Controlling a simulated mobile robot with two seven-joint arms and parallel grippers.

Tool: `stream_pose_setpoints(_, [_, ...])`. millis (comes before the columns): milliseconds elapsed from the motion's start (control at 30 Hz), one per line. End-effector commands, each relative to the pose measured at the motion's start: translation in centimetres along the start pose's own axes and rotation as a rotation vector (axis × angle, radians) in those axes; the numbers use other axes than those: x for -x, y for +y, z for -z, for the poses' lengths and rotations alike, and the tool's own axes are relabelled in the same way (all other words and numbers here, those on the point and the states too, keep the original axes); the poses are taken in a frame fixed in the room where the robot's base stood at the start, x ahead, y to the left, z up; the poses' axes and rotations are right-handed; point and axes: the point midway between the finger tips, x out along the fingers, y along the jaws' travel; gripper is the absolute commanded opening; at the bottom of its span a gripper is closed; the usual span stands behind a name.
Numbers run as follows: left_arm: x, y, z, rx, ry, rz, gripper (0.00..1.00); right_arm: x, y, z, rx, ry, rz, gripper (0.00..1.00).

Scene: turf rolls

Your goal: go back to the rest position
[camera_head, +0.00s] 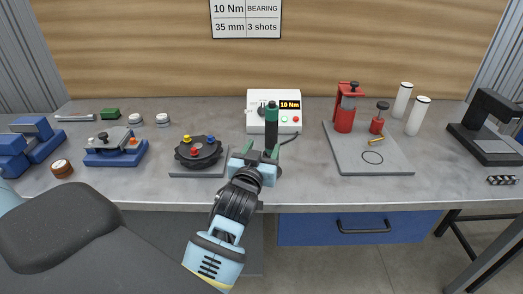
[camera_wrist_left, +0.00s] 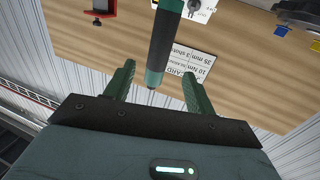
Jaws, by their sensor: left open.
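My left gripper (camera_head: 268,145) is open in front of the bench's middle, its two green fingers apart. It also shows in the left wrist view (camera_wrist_left: 158,72). A dark green and black upright tool (camera_head: 271,122) stands just beyond or between the fingers. In the left wrist view the tool (camera_wrist_left: 163,45) shows between the fingers with a gap on each side, and neither finger visibly touches it. Its lower end is hidden behind the gripper in the head view. My right gripper is not in view.
A white box with a "10 Nm" display (camera_head: 289,112) stands close behind the gripper. A black round fixture (camera_head: 197,152) is to the left. A grey board (camera_head: 392,161) with red tools is to the right. White cylinders (camera_head: 417,116) stand beyond it. The bench's front strip is mostly clear.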

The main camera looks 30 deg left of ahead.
Motion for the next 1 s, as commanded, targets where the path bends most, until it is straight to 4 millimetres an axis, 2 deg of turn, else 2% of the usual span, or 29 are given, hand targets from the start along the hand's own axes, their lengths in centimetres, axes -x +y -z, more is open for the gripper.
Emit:
stream_pose_setpoints(367, [0.1, 0.0, -0.1, -0.001, -0.003, 0.0, 0.55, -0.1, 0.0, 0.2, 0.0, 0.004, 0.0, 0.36])
stream_pose_setpoints(467, [0.8, -0.2, -1.4, -0.01, -0.045, -0.002, 0.55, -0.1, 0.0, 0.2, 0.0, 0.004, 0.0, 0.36])
stream_pose_setpoints(533, [2.0, -0.4, -3.5, -0.023, -0.114, -0.007, 0.55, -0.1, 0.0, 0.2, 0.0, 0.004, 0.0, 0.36])
stream_pose_setpoints(667, [6.5, -0.9, -9.3, -0.068, -0.329, -0.032, 0.55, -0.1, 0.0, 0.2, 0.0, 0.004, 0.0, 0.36])
stream_pose_setpoints(800, [13.4, -1.4, -15.4, -0.128, -0.602, -0.085, 0.55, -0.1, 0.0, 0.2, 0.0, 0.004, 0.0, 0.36])
stream_pose_setpoints(900, [18.7, -1.7, -18.6, -0.172, -0.784, -0.134, 0.55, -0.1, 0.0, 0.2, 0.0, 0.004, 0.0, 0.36])
stream_pose_setpoints(1000, [23.1, -2.0, -20.7, -0.206, -0.928, -0.18, 0.55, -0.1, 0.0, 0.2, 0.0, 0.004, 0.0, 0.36])
